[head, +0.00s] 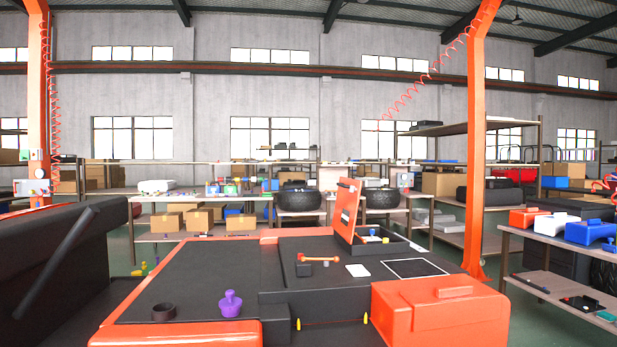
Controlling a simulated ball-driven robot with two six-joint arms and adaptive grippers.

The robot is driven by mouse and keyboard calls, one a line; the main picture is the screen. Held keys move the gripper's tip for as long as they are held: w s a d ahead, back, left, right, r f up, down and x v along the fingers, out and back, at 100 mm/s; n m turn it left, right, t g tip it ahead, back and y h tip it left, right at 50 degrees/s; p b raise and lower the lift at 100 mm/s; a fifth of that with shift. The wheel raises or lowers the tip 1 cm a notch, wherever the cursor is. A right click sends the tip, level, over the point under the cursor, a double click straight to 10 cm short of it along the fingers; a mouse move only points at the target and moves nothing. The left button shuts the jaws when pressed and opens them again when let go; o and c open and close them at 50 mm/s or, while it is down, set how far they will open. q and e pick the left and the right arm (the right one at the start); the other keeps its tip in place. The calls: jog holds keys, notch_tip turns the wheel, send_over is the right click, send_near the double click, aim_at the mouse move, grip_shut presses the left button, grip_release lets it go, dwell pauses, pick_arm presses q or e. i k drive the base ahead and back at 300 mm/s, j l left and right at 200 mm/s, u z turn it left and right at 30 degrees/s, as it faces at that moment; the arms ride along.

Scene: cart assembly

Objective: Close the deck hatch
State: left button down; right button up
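The deck hatch lid (347,210) is orange and stands nearly upright, tilted a little, so the hatch is open. It rises from the left side of a dark, rimmed opening (402,247) in the black deck (310,279). Small blue and yellow items (373,235) show in or at the opening; how deep they sit I cannot tell. Neither of my grippers is in view.
On the deck lie an orange-ended tool (318,259), a white card (358,270) and a white-outlined square (415,268). A purple knobbed piece (230,304) and a dark ring (163,312) stand front left. An orange box (440,310) fills the front right corner.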

aim_at(346, 206)
jog(key=i+l+u, duration=0.3)
jog(key=l+u, duration=0.35)
jog(key=i+l+u, duration=0.1)
jog(key=l+u, duration=0.2)
jog(key=l, duration=0.25)
